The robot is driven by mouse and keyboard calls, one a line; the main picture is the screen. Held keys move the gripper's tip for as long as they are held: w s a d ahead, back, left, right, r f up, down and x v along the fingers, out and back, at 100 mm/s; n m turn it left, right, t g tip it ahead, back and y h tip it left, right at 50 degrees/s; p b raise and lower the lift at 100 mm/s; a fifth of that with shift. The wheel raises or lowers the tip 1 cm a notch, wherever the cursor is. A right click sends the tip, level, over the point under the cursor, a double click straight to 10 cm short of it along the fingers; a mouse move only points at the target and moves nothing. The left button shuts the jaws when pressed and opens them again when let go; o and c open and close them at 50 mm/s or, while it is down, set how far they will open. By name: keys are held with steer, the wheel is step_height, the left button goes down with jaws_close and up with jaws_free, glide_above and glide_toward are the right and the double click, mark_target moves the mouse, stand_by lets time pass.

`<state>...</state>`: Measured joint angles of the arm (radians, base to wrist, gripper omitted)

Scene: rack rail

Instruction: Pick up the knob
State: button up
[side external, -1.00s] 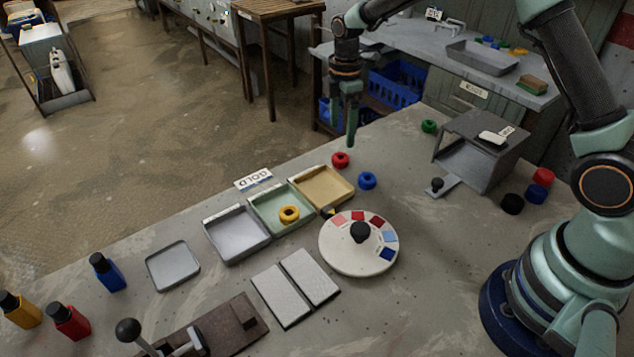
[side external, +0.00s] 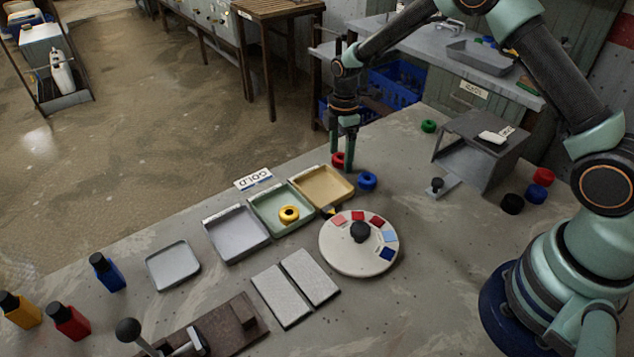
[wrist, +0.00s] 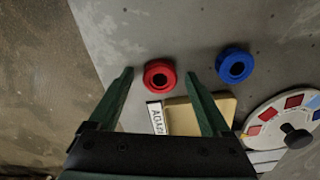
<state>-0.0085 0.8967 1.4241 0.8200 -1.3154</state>
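The red knob (side external: 337,160), a ring with a dark hole, stands on the bench by the tan tray's far corner. My gripper (side external: 342,166) points down over it, and its fingers partly hide it in the side view. In the wrist view my gripper (wrist: 159,75) is open, with the red knob (wrist: 159,74) showing between its fingertips; I see no grip on it. A blue knob (side external: 367,180) stands to the right, also in the wrist view (wrist: 236,66). A yellow knob (side external: 289,214) lies in the green tray.
A tan tray (side external: 341,201), green tray (side external: 259,211) and grey tray (side external: 237,254) form a row. A white dial (side external: 344,263) with colored patches and a black knob (side external: 360,232) stands nearby. A grey metal housing (side external: 470,160) is further right.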

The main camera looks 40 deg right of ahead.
mark_target(341, 156)
jaws_close()
steer(key=shift+r, duration=0.15)
step_height(341, 156, up, 20)
stand_by(0.4)
